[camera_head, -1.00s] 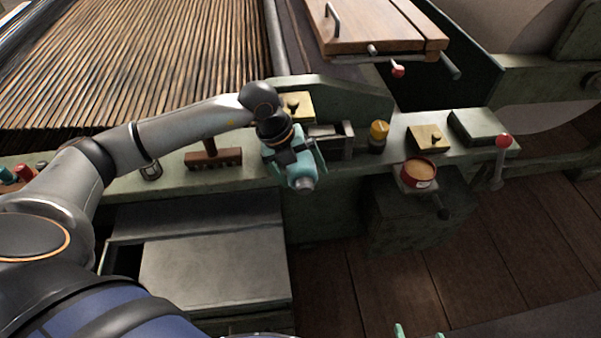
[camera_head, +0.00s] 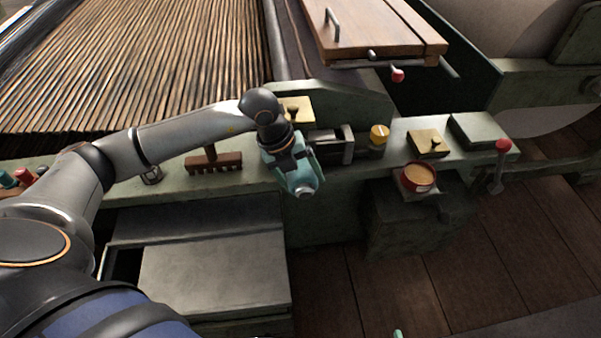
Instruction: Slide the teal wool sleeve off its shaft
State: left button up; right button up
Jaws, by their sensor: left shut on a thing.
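The teal wool sleeve (camera_head: 304,181) sits at the front edge of the green machine rail, left of centre. It is around a shaft that sticks out toward me, and only the pale round end of the shaft (camera_head: 304,193) shows. My left gripper (camera_head: 296,174) reaches over the rail from the left and is shut on the sleeve from above. Its fingers are a similar teal, so the exact contact is hard to see. A small teal tip (camera_head: 398,334) at the bottom edge looks like part of my right gripper; the rest is out of view.
The rail holds a brown toothed block (camera_head: 214,162), a metal box (camera_head: 331,141), a yellow-capped jar (camera_head: 378,136) and a brass-coloured plate (camera_head: 427,142). A red tin (camera_head: 418,176) sits on a bracket to the right, near a red-knobbed lever (camera_head: 502,146). Open floor lies in front.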

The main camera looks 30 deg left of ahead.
aim_at(306, 199)
pick_arm(q)
jog(key=shift+s+d+p, duration=0.3)
jog(key=shift+s+d, duration=0.55)
jog(key=shift+s, duration=0.25)
jog(key=shift+s+d+p, duration=0.3)
jog(key=shift+s+d, duration=0.5)
jog(key=shift+s, duration=0.3)
jog(key=shift+s+d+p, duration=0.15)
jog(key=shift+s+d, duration=0.75)
jog(key=shift+s, duration=0.25)
jog(key=shift+s+d+p, duration=0.15)
jog(key=shift+s+d, duration=0.7)
jog(key=shift+s, duration=0.3)
jog(key=shift+s+d+r+p, duration=0.6)
jog(key=shift+s+r, duration=0.15)
jog(key=shift+s, duration=0.05)
jog(key=shift+s+d+r+p, duration=0.6)
jog(key=shift+s+r, duration=0.15)
jog(key=shift+s, duration=0.05)
